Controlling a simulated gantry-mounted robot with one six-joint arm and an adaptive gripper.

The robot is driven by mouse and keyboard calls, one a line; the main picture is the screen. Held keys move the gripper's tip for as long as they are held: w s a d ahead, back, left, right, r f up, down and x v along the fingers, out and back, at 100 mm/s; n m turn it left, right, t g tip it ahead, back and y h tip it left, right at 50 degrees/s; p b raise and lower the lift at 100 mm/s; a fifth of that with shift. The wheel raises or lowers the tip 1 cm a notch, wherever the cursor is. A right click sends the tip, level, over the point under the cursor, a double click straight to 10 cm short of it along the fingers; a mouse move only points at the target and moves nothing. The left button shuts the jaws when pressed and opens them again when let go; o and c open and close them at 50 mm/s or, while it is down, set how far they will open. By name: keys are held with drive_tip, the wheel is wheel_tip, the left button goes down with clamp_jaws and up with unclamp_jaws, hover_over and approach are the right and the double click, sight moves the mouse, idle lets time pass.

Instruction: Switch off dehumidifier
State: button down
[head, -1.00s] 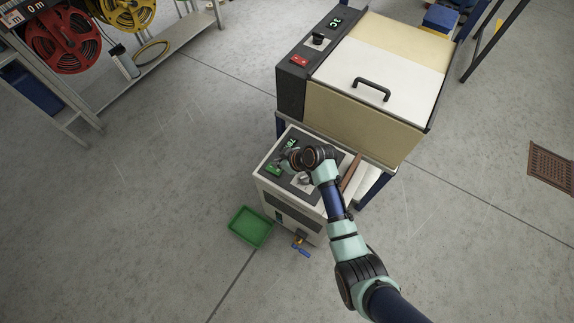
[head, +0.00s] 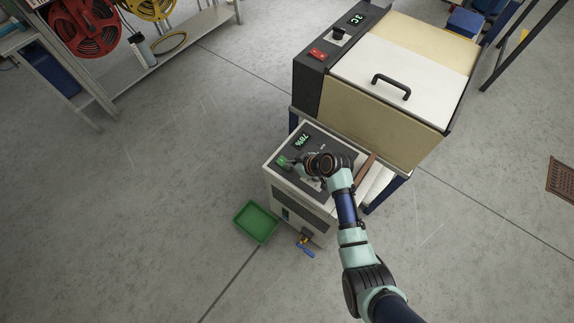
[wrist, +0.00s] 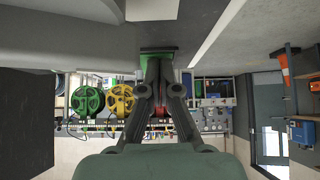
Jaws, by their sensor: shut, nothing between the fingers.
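The dehumidifier (head: 275,189) is a pale box with a dark top panel, standing below the larger tan unit. Its panel has a lit green display reading 78% (head: 304,140) and a green switch (head: 282,161) near its left edge. My gripper (head: 290,163) is shut and empty, with its fingertips at the green switch. In the wrist view the closed fingertips (wrist: 158,62) lie right against or just short of the green switch (wrist: 158,50); I cannot tell if they touch. My wrist hides part of the panel.
The tan unit (head: 378,118) with a black handle and a red switch (head: 318,53) stands just behind. A green tray (head: 256,222) lies on the floor in front, near a blue-handled tap (head: 306,249). Shelving with hose reels (head: 86,27) is at upper left.

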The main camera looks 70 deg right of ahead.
drive_tip(key=shift+r+p, duration=0.8)
drive_tip(key=shift+r+p, duration=0.4)
wheel_tip(320, 180, up, 4)
drive_tip(key=p, duration=0.3)
drive_tip(key=shift+s+a+f+p, duration=0.1)
drive_tip(key=shift+s+f+p, duration=0.1)
drive_tip(key=shift+p, duration=0.1)
drive_tip(key=s+f+p+v, duration=0.1)
drive_tip(key=p+v, duration=0.2)
drive_tip(key=v, duration=0.6)
drive_tip(key=shift+s+a+p, duration=0.3)
drive_tip(key=shift+s+p, duration=0.1)
drive_tip(key=shift+s, duration=0.1)
